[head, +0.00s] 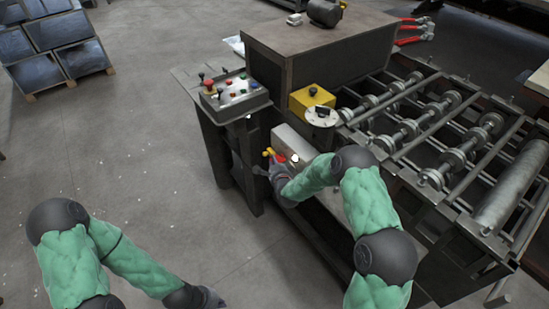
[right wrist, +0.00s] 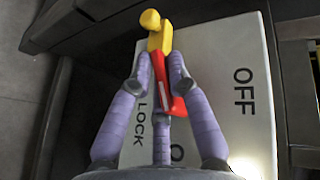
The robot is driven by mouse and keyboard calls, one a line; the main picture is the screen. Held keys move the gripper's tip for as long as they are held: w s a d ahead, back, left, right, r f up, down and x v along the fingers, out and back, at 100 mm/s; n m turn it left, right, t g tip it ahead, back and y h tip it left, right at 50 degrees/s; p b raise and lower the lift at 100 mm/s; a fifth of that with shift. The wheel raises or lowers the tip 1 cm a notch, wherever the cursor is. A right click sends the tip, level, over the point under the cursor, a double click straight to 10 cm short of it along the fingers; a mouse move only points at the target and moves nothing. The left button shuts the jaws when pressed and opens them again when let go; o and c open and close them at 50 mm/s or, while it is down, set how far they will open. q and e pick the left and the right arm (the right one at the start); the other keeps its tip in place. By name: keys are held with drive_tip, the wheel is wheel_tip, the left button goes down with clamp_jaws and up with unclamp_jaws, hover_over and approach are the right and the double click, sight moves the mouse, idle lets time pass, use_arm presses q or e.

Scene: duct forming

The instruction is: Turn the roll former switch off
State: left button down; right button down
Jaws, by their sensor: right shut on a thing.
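The roll former switch is a pale grey box (head: 293,142) on the front of the machine, below the control panel. In the right wrist view its face (right wrist: 215,60) carries the words OFF and LOCK and a partly hidden round mark. Its red and yellow handle (right wrist: 160,62) stands out from the face. My right gripper (head: 271,163) is at the handle; in the right wrist view its fingers (right wrist: 160,75) are closed around the handle. My left gripper (head: 210,299) is low in the head view, away from the machine; its fingers are too unclear to judge.
A control panel (head: 236,95) with several buttons sits above and left of the switch. A yellow box (head: 311,99) and roller rows (head: 420,130) are to the right. Open floor (head: 130,150) lies left.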

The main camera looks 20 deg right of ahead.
drive_tip(key=shift+s+r+n+g+h+p, duration=0.15)
drive_tip(key=shift+n+g+h+p, duration=0.3)
drive_tip(key=shift+g+p, duration=2.75)
drive_tip(key=shift+w+r+n+g+h+p, duration=0.15)
drive_tip(key=shift+n+g+h+p, duration=0.35)
drive_tip(key=shift+p, duration=5.1)
drive_tip(key=shift+s+g+p, duration=0.1)
drive_tip(key=shift+g+p, duration=0.5)
drive_tip(key=shift+f+n+g, duration=0.15)
drive_tip(key=shift+n+g, duration=0.1)
drive_tip(key=shift+g, duration=0.25)
drive_tip(key=shift+g+h, duration=0.25)
drive_tip(key=shift+g, duration=0.15)
drive_tip(key=shift+f+g+b, duration=0.1)
drive_tip(key=shift+g+b, duration=0.3)
drive_tip(key=shift+b, duration=0.05)
drive_tip(key=shift+d+n+g+h+b, duration=0.1)
drive_tip(key=shift+n+g+h+b, duration=0.35)
drive_tip(key=shift+g+b, duration=0.75)
drive_tip(key=shift+t, duration=0.3)
drive_tip(key=shift+r, duration=0.2)
drive_tip(key=c, duration=1.4)
unclamp_jaws()
drive_tip(key=shift+c, duration=0.2)
